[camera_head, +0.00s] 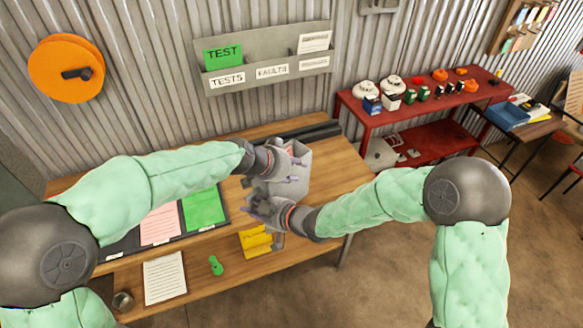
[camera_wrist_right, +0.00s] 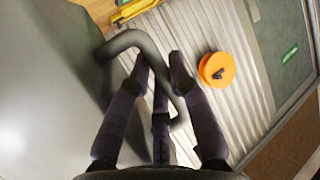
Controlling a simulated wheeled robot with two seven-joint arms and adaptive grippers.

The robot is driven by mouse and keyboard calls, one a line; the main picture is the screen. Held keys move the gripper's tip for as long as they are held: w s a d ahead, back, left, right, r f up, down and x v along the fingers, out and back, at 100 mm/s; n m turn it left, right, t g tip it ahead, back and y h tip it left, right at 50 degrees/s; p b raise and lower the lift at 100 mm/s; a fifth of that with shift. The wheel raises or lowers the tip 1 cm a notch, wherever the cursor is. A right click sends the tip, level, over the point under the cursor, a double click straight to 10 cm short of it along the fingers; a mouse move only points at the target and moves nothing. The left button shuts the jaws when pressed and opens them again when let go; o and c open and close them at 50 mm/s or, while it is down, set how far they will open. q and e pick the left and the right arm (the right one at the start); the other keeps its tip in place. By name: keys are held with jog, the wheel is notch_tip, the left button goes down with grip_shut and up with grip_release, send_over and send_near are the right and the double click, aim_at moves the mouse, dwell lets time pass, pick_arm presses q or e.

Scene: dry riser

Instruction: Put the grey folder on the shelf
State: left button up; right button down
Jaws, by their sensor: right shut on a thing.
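No grey thing in view is clearly a folder. A grey, flat-sided thing (camera_head: 301,180) stands at the wooden table's right part, partly hidden by my grippers. My right gripper (camera_head: 257,208) is at its left front. In the right wrist view, its fingers (camera_wrist_right: 160,72) are closed around a curved grey handle (camera_wrist_right: 133,38) beside a large grey surface (camera_wrist_right: 45,75). My left gripper (camera_head: 298,170) is in front of the grey thing, fingers apart. A grey wall shelf (camera_head: 225,91) carries labels TESTS and FAULTS, with a green TEST card (camera_head: 222,56) at its left.
The wooden table (camera_head: 285,252) holds a tray with pink (camera_head: 160,224) and green (camera_head: 204,208) sheets, a yellow item (camera_head: 256,241), a white page (camera_head: 164,278) and a green peg-like item (camera_head: 215,265). A red bench (camera_head: 372,118) with several devices stands right. An orange reel (camera_head: 66,69) hangs left.

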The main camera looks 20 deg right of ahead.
pick_arm(q)
grip_shut()
pick_arm(e)
jog(key=c, duration=1.1)
grip_release()
jog(key=shift+o, duration=0.2)
jog(key=v, duration=1.2)
notch_tip(320, 180, down, 19)
jog(key=m+g+h, duration=0.3)
jog(key=m+g, duration=0.1)
jog(key=m, duration=0.2)
jog(key=s+a+f+m+g+h, duration=0.1)
jog(key=s+f+m+g, duration=0.3)
jog(key=s+f, duration=0.9)
notch_tip(320, 180, down, 3)
jog(key=shift+a+r+g+h, duration=0.15)
jog(key=shift+a+g+h, duration=0.35)
jog(key=shift+g, duration=0.5)
